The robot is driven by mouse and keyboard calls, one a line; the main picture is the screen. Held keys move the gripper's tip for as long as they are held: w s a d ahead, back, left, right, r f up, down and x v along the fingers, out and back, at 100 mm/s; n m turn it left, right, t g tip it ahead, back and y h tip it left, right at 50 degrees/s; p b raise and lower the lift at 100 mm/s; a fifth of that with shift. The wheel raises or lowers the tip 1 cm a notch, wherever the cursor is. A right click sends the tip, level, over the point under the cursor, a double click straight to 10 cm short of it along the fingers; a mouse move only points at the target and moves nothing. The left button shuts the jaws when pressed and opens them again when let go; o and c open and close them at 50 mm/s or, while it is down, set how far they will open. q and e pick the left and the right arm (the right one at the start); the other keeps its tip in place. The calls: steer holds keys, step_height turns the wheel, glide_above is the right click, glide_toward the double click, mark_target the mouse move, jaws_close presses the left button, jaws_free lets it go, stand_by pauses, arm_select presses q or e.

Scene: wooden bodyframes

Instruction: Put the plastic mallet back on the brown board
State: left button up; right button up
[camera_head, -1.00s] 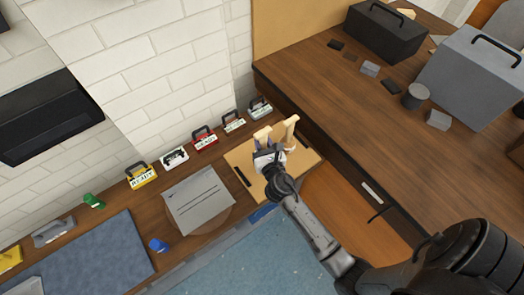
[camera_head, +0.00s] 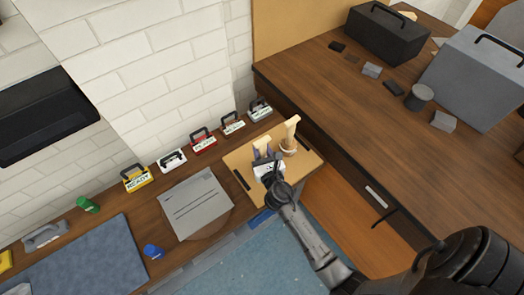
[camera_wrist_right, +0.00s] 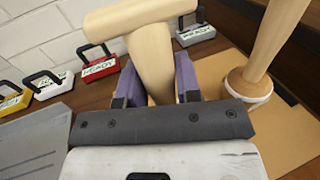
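A pale, wood-coloured mallet (camera_wrist_right: 152,60) stands in front of my right gripper in the right wrist view. Its handle fills the space between the purple fingers, and its lower end is hidden. My right gripper (camera_head: 267,156) is over the brown board (camera_head: 310,161) in the head view and appears shut on this mallet; it also shows in the wrist view (camera_wrist_right: 157,85). A second pale upright tool (camera_head: 291,132), with a wider ringed base, stands on the board to the right (camera_wrist_right: 265,50). I cannot tell the material of either. My left gripper is out of view.
Several small labelled boxes with handles, including a red one (camera_head: 204,146), line the wall. A grey sheet (camera_head: 195,203) lies left of the board. A dark wooden counter (camera_head: 330,90) with cases rises to the right.

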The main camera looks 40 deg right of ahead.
steer(key=o, duration=0.4)
steer(key=shift+c, duration=0.2)
steer(key=shift+r, duration=0.2)
steer(key=s+a+f+m+g+b, duration=0.2)
steer(key=s+m+g, duration=0.5)
steer(key=s+m, duration=1.2)
steer(key=s+a+f+m+g+y, duration=0.3)
steer(key=s+a+m+g+y, duration=0.3)
steer(key=s+m, duration=0.4)
steer(key=shift+a+f+y+p, duration=0.3)
steer(key=shift+a+y+p, duration=0.1)
steer(key=shift+a+y, duration=0.5)
